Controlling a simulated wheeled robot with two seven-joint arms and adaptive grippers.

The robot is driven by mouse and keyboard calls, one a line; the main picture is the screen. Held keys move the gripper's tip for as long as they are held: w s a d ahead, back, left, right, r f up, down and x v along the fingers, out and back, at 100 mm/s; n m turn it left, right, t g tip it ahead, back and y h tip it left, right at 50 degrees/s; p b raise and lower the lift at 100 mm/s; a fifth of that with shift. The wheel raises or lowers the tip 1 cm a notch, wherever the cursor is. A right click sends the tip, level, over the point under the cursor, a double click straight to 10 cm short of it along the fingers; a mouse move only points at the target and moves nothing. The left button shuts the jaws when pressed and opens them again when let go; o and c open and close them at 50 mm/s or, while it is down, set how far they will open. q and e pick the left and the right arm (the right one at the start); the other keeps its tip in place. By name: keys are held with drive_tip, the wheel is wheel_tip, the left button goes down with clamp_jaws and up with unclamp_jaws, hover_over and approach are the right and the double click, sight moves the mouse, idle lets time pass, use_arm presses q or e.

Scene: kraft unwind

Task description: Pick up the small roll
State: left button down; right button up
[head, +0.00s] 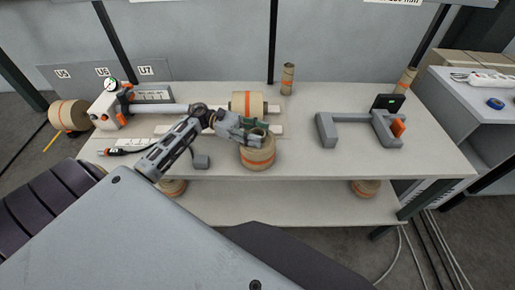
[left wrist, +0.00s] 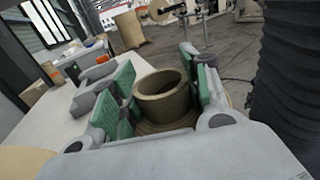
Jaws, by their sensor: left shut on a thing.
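The small roll (head: 258,157) is a tan kraft roll with an orange band, upright near the table's front edge. A narrower hollow brown core (left wrist: 162,103) rises from its top. My left gripper (head: 257,131) is over the roll, its green pads on either side of the core and shut on it; the left wrist view also shows this gripper (left wrist: 166,92). The roll's underside is hidden, so I cannot tell whether it touches the table. My right gripper is in neither view.
A horizontal kraft roll (head: 247,103) lies just behind. A thin upright tube (head: 288,79) stands at the back. A grey bracket stand (head: 347,133) is to the right, a gauge device (head: 108,108) to the left. More rolls sit on the lower shelf (head: 290,205). The table's right front (head: 400,170) is clear.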

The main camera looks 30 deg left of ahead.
use_arm(q)
drive_tip(key=shift+r, duration=0.2)
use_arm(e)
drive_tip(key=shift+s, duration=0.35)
use_arm(q)
drive_tip(key=shift+r, duration=0.8)
wheel_tip(320, 180, up, 26)
drive_tip(key=b, duration=0.2)
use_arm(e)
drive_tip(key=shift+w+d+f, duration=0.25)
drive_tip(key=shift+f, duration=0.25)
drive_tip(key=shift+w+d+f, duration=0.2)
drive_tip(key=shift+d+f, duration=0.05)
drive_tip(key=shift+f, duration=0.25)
use_arm(q)
drive_tip(key=shift+r, duration=0.1)
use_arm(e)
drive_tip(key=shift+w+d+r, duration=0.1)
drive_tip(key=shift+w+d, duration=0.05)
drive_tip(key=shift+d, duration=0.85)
